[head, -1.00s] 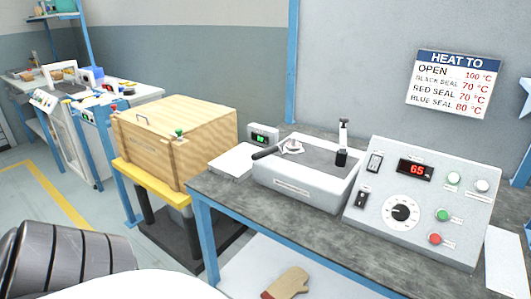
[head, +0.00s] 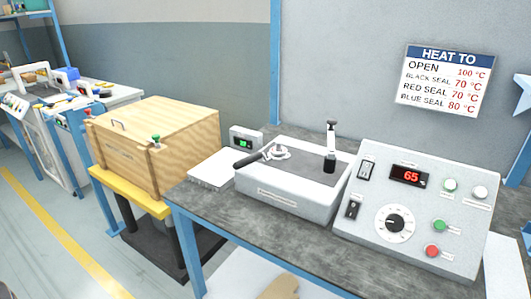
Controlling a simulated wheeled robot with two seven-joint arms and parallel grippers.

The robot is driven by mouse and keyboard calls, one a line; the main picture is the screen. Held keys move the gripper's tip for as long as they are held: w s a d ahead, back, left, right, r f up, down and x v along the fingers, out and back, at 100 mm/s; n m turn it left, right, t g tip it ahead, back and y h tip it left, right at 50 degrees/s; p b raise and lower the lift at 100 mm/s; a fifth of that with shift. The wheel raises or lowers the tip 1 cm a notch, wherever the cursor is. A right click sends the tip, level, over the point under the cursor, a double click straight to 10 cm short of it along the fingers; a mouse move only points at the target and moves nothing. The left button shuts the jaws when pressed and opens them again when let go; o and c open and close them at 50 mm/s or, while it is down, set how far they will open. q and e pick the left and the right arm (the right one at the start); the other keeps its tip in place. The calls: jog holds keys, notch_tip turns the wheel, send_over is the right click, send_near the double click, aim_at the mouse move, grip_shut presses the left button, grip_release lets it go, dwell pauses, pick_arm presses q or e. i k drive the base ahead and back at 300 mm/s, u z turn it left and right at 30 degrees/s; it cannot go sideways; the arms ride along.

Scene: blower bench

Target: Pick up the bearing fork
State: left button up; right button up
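A tool with a black handle (head: 247,160) and a pale metal head lies on the dark top of a white heater box (head: 290,193); it looks like the bearing fork. Its handle points left and sticks out over the box's left edge. A small pale ring-like part (head: 278,152) sits at the head; I cannot tell whether it is the fork's end or a bearing in it. Neither of my grippers is in the head view.
A control panel (head: 345,235) showing 65 stands right of the heater box. An upright black-tipped post (head: 330,148) rises from the box. A white pad (head: 212,172) and small display (head: 246,140) are at left. A wooden crate (head: 185,135) stands beyond the grey bench (head: 235,229).

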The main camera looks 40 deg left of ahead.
aim_at(243, 162)
jog(key=u, duration=1.15)
